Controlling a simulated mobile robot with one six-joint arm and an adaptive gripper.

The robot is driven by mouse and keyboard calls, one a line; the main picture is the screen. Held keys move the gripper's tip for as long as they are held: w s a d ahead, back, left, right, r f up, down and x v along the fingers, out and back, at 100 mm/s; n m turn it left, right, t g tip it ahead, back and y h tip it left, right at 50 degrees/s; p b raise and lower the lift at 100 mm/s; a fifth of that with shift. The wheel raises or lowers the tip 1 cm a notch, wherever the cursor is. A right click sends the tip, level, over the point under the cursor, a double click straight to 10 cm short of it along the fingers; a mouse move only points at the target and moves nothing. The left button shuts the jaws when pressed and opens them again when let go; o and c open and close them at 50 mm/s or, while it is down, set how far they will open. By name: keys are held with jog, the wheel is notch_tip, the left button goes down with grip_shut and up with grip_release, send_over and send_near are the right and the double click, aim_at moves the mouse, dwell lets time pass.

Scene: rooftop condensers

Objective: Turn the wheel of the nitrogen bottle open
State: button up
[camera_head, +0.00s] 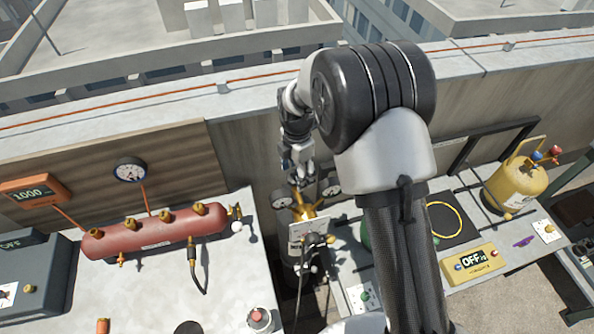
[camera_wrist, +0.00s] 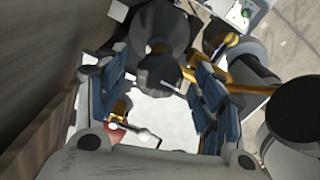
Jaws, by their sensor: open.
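The nitrogen bottle stands in the gap between the two tables in the head view, with a brass regulator (camera_head: 312,212) and two round gauges, the left gauge (camera_head: 282,198) and the right gauge (camera_head: 331,187). A white tag plate (camera_head: 308,232) covers part of its front. My gripper (camera_head: 300,172) points down just above the regulator. In the wrist view my gripper (camera_wrist: 160,72) has its two blue-grey fingers apart, with dark rounded parts (camera_wrist: 160,40) showing between and beyond them. I cannot tell which of these is the wheel, or whether the fingers touch it.
A red manifold (camera_head: 155,233) with brass fittings lies on the left table. A pressure dial (camera_head: 130,170) and an orange display (camera_head: 35,190) stand behind it. A yellow cylinder (camera_head: 515,185) and a yellow OFF box (camera_head: 473,262) stand on the right table. A concrete parapet (camera_head: 200,105) runs behind.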

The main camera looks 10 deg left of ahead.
notch_tip(320, 180, up, 12)
dwell(0.6)
jog(key=s+d+r+m+t+b, duration=0.1)
jog(key=s+d+r+m+b, duration=0.1)
jog(key=s+d+r+m, duration=0.4)
jog(key=s+d+r+m+t+b, duration=0.1)
jog(key=s+d+r+m, duration=0.3)
jog(key=d, duration=0.4)
jog(key=s+d+f+m+t+b, duration=0.1)
jog(key=s+d+m+b, duration=0.1)
jog(key=s+d+m, duration=0.3)
jog(key=s+d+f+m+t+b, duration=0.1)
jog(key=s+d+m, duration=0.3)
jog(key=s+m, duration=0.7)
jog(key=shift+s+d+f+t+b, duration=0.35)
jog(key=shift+s+f+b, duration=0.1)
jog(key=shift+s, duration=0.1)
